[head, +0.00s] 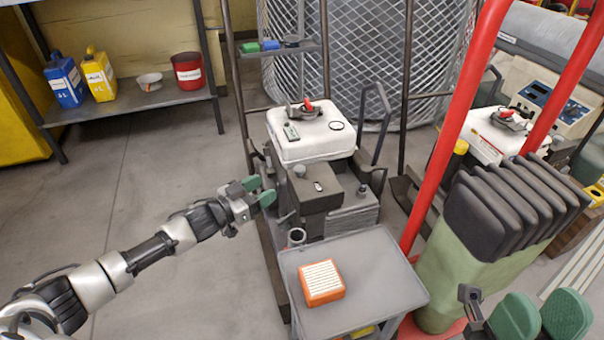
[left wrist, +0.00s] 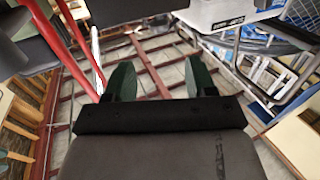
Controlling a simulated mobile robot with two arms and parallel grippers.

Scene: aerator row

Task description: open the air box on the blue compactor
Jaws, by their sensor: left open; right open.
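A machine with a white tank (head: 311,134) stands in the middle of the head view. Below the tank is a dark box (head: 315,188) with a small light latch or label on its top, which looks like the air box and looks closed. No clearly blue body shows on this machine. My left gripper (head: 260,191) is open and empty, just left of the dark box and apart from it. Its green fingers also show spread in the left wrist view (left wrist: 160,82). My right gripper (head: 541,317) is open at the lower right, far from the box.
A grey cart (head: 385,270) in front of the machine holds an orange filter (head: 322,282). Red bars (head: 455,125) and a green bag of dark paddles (head: 450,260) stand to the right. A second machine (head: 490,133) is behind them. A shelf (head: 130,105) holds bottles at the left. Floor left is clear.

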